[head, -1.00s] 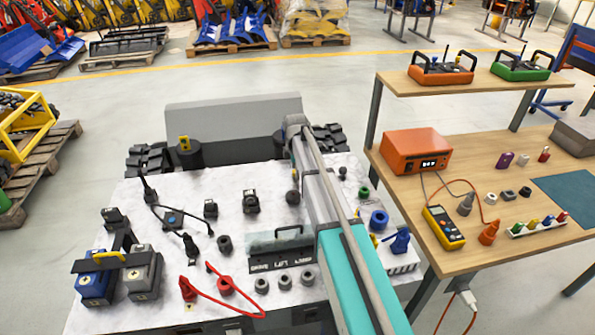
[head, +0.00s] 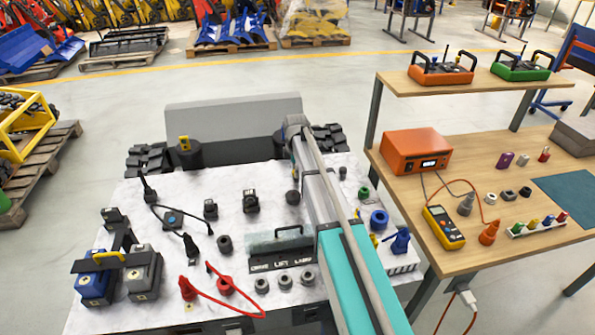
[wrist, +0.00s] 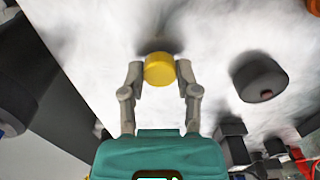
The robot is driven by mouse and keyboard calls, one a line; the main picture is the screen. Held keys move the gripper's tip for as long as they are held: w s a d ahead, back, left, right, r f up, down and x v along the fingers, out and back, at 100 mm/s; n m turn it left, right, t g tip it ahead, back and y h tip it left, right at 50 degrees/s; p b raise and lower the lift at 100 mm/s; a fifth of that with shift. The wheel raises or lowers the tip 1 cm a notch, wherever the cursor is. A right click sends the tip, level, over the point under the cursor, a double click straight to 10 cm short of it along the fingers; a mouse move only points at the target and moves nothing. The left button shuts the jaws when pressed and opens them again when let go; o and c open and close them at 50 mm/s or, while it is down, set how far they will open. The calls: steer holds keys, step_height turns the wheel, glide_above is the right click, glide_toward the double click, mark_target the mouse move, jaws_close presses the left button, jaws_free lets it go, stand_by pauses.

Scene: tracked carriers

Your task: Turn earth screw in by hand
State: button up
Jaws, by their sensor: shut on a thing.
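A yellow round knob (wrist: 159,69), which I take to be the earth screw, stands on the white panel (wrist: 110,35) in the wrist view. My gripper (wrist: 160,72) has its two grey fingers on either side of the knob, shut on it. The base of the knob is in shadow, so how far it is screwed in cannot be told. In the head view my arm hides the gripper and this knob.
A dark round knob (wrist: 260,76) stands close right of my gripper in the wrist view. In the head view the white panel (head: 150,205) carries black connectors, a red cable (head: 235,308) and a blue ring (head: 379,220). A wooden bench (head: 400,158) stands at the right.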

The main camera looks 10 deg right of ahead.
steer(key=m, duration=0.3)
steer(key=shift+m, duration=0.4)
steer(key=m, duration=0.3)
steer(key=shift+m, duration=1.5)
steer(key=shift+m, duration=0.6)
steer(key=m, duration=0.3)
steer(key=shift+m, duration=0.4)
steer(key=m, duration=0.4)
steer(key=shift+m, duration=0.4)
